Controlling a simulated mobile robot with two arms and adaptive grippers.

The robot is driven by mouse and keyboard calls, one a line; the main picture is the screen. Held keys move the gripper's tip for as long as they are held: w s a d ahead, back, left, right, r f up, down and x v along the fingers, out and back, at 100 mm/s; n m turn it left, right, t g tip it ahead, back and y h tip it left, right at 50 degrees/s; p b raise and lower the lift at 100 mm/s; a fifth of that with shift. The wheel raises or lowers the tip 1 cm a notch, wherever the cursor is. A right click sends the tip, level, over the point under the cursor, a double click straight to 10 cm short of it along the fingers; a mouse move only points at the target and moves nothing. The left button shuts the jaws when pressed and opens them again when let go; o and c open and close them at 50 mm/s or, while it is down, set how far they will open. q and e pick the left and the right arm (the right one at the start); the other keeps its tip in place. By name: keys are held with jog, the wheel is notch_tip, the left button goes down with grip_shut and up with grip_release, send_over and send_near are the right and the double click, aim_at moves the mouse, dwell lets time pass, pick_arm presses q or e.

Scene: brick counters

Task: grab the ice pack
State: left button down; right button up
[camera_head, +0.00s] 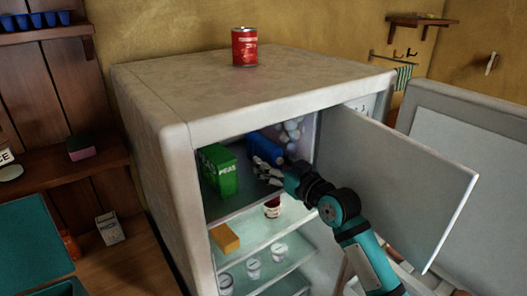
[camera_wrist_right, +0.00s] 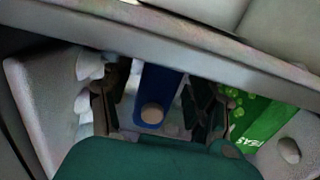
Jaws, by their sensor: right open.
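The ice pack (camera_head: 263,147) is a blue block in the top compartment of the open fridge (camera_head: 160,110), between a green peas box and white lumps. In the right wrist view the ice pack (camera_wrist_right: 160,90) stands upright in the middle. My right gripper (camera_head: 268,173) reaches into the compartment, just in front of the ice pack and below it in the picture. In the wrist view the right gripper (camera_wrist_right: 155,108) is open, with one finger on each side of the ice pack. I cannot tell whether they touch it. My left gripper is not in view.
The green peas box (camera_head: 219,170) stands close on the left, and white lumps (camera_head: 291,130) lie on the right. The open fridge door (camera_head: 410,180) borders my right arm. Below is a glass shelf (camera_head: 255,232) with a red-and-white tub (camera_head: 272,208). A red can (camera_head: 244,47) stands on top.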

aim_at(263, 156)
jog(key=p+x, duration=0.1)
jog(key=x, duration=0.2)
jog(key=shift+w+r, duration=0.1)
jog(key=shift+w, duration=0.1)
jog(key=shift+w+a, duration=0.25)
jog(key=shift+w, duration=0.05)
jog(key=shift+w+a+f, duration=0.1)
jog(key=shift+w+f, duration=0.05)
jog(key=shift+f, duration=0.05)
jog(key=c, duration=0.4)
grip_shut()
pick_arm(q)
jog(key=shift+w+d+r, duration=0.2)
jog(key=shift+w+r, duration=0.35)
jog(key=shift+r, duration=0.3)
pick_arm(e)
jog(key=shift+r, duration=0.1)
